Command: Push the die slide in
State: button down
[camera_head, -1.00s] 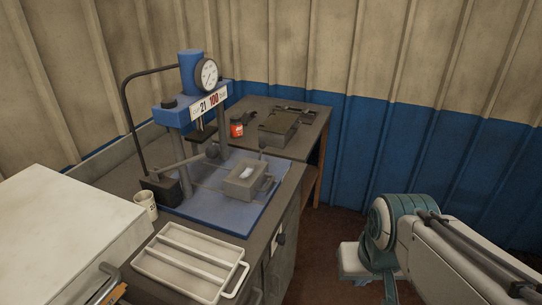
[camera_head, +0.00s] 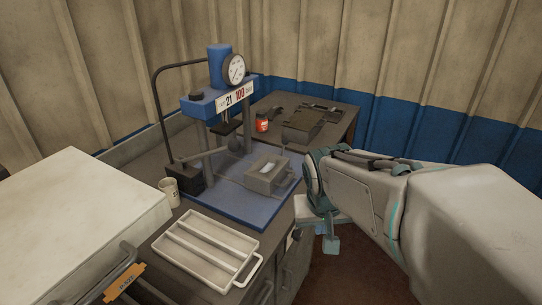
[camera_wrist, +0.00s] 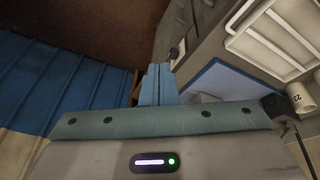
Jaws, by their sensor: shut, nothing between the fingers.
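The die slide (camera_head: 268,176), a grey block with a pale piece in its top recess, sits on the blue base plate (camera_head: 232,197) of the press, toward the plate's right side. It is out in front of the press (camera_head: 222,95) rather than under its head. My gripper (camera_head: 331,244) is off the bench's right edge, lower right of the die slide and apart from it. In the wrist view my gripper (camera_wrist: 159,72) has its pale blue fingers together and empty. The die slide cannot be made out in the wrist view.
A red jar (camera_head: 262,122) and a dark block (camera_head: 303,125) are on the rear bench. The corrugated wall (camera_head: 400,60) is behind. The floor to the right is clear.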

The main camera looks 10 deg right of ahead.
jog(key=w+f+m+t+p, duration=0.1)
jog(key=w+f+p, duration=0.1)
jog(key=w, duration=1.3)
jog(key=m+t+y+p, duration=0.2)
jog(key=m+t+y, duration=0.1)
jog(key=m, duration=0.1)
send_near(284, 176)
jog(key=p+x, duration=0.1)
jog(key=x, duration=0.3)
jog(key=shift+w+f, duration=0.15)
jog(key=shift+w, duration=0.1)
